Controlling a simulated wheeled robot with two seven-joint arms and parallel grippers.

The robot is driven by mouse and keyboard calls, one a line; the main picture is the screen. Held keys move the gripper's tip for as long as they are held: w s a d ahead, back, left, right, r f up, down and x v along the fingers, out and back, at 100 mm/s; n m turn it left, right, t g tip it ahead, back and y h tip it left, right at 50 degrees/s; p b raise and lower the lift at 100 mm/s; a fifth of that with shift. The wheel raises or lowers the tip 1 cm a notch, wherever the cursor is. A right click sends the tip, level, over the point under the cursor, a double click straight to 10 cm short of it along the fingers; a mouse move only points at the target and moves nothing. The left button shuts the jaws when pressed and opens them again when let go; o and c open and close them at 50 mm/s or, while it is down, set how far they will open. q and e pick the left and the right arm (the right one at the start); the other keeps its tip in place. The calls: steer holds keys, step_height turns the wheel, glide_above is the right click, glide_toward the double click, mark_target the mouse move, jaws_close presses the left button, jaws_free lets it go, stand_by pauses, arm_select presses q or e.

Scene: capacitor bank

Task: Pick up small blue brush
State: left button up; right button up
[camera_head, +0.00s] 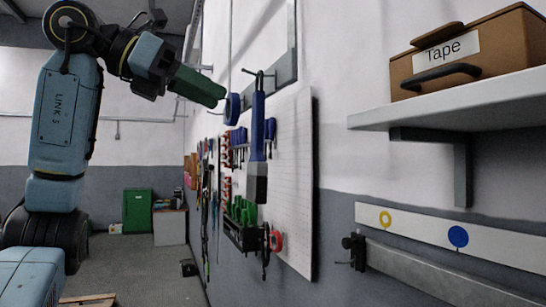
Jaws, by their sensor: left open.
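A blue-handled brush (258,128) with a grey lower end hangs upright from a hook in front of the tool wall, near the middle of the view. My left gripper (218,95), with green fingers seen side-on, reaches in from the upper left. Its tips are left of the brush's upper handle and appear apart from it. The gripper is open and nothing shows in it. My right gripper is not in view.
A white pegboard (291,185) carries several tools, including blue-handled ones (238,147) and green items (242,210). At right, a shelf (450,101) holds a brown box labelled Tape (495,50). A green cabinet (138,211) stands far back. The floor (135,268) is largely clear.

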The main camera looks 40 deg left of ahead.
mark_target(253, 120)
arm_select(q)
steer(key=x, duration=0.6)
steer(key=shift+s+f, duration=0.1)
steer(key=shift+f, duration=0.05)
steer(key=shift+w+d+f, duration=0.15)
steer(key=shift+w+d, duration=0.15)
steer(key=x, duration=0.2)
steer(key=p+x, duration=0.1)
steer(key=x, duration=0.2)
steer(key=shift+a+f, duration=0.1)
steer(key=shift+a, duration=0.15)
steer(key=shift+s, duration=0.1)
steer(key=shift+c, duration=0.5)
steer(key=c, duration=1)
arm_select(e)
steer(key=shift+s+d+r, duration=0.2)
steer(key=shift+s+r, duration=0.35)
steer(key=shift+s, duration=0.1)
